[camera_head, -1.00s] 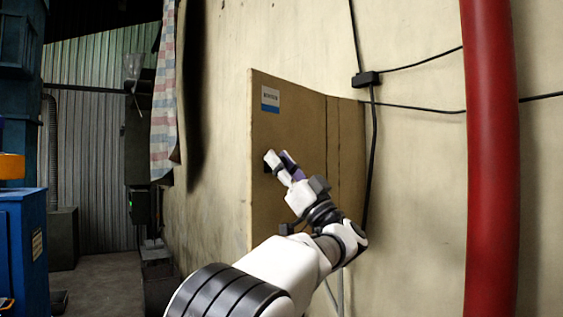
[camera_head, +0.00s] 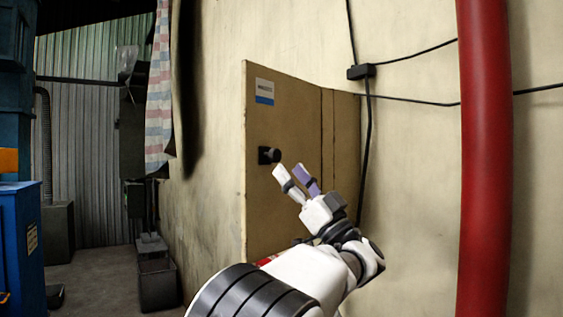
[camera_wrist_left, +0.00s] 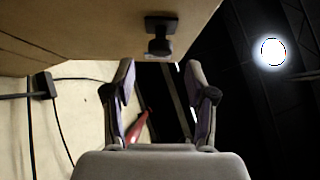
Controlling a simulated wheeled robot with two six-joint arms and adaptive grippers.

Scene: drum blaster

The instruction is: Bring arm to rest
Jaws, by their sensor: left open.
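My left gripper (camera_head: 297,180) is open and empty in the head view. Its fingertips are just right of and below a black knob (camera_head: 270,155) on a tan cabinet (camera_head: 285,115), with a small gap between. In the left wrist view my two fingers (camera_wrist_left: 162,75) stand apart, and the knob (camera_wrist_left: 160,38) shows beyond the tips, not between them. The cabinet (camera_wrist_left: 90,22) fills the upper left of that view. My right gripper is in neither view.
A thick red pipe (camera_head: 485,150) runs up the wall at right. Black cables join a small box (camera_head: 361,72) on the wall. A blue bin (camera_head: 20,240) stands at far left, and a striped cloth (camera_head: 160,90) hangs beside the wall. A dark container (camera_head: 157,283) stands on the floor.

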